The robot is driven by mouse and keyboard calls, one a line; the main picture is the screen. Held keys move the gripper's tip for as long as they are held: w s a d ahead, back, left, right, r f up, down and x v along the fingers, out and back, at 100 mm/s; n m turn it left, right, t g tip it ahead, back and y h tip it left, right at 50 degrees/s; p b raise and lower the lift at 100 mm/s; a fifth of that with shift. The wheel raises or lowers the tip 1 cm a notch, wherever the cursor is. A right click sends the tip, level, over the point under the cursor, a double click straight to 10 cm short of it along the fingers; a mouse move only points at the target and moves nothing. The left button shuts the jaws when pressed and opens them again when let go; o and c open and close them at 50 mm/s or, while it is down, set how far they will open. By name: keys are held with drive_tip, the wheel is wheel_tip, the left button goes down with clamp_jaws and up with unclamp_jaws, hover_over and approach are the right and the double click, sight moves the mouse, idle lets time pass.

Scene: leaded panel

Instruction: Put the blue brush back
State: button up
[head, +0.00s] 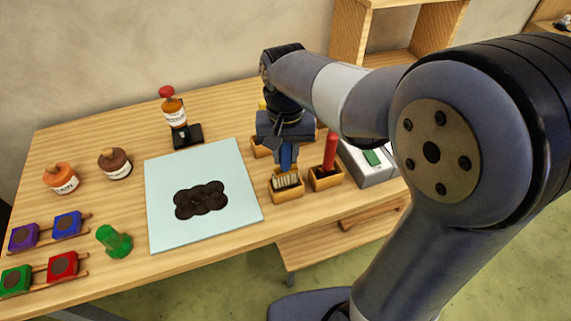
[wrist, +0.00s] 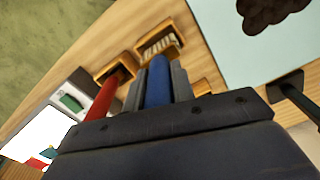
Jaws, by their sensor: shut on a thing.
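My gripper (head: 286,146) is shut on the handle of the blue brush (head: 287,158), which is held upright. In the wrist view, the blue handle (wrist: 157,82) lies between the two fingers. Pale bristles (head: 286,181) show below the handle, at the mouth of a small wooden box (head: 287,195) near the table's front edge. The same box (wrist: 176,27) shows beyond the handle in the wrist view. I cannot tell whether the brush touches the box floor.
A red-handled brush (head: 330,152) stands in the neighbouring wooden box (head: 326,183), close on the right. Another box (head: 260,149) is partly hidden behind my gripper. A pale sheet with dark blotches (head: 170,165) lies left.

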sight(286, 165)
drive_tip(key=shift+f, duration=1.9)
drive_tip(key=shift+f, duration=0.15)
drive_tip(key=o, duration=1)
wheel_tip(286, 165, up, 12)
drive_tip(key=shift+r, duration=0.2)
